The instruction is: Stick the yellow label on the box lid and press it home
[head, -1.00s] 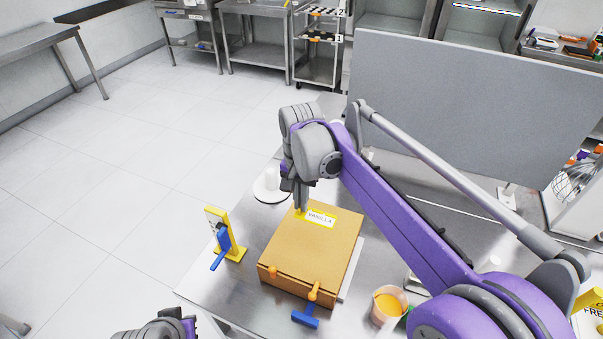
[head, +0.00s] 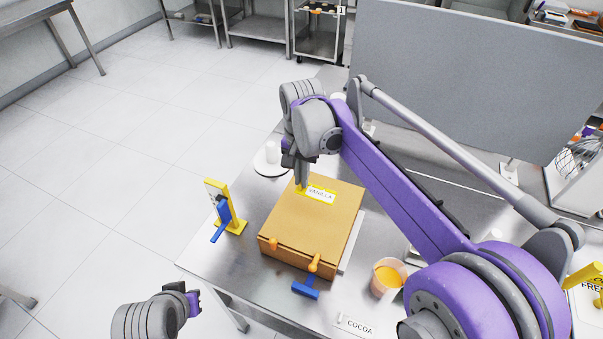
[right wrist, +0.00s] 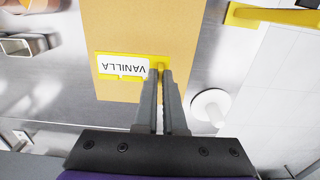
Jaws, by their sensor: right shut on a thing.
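The yellow label (head: 321,194) with a white "VANILLA" panel is at the far edge of the brown box lid (head: 310,220). My right gripper (head: 301,187) points down at the label's left end in the head view. In the right wrist view the right gripper (right wrist: 161,72) is shut on the end of the yellow label (right wrist: 122,67), which lies over the box lid (right wrist: 150,28). I cannot tell whether the label touches the lid all over. My left gripper (head: 194,300) is at the lower left, off the table, and its jaws are not clear.
A yellow stand with a blue handle (head: 222,212) is left of the box. A blue tool (head: 306,288) is in front. An orange-filled cup (head: 388,277) and a COCOA card (head: 355,325) are at the right front. A white round base (head: 270,162) stands behind.

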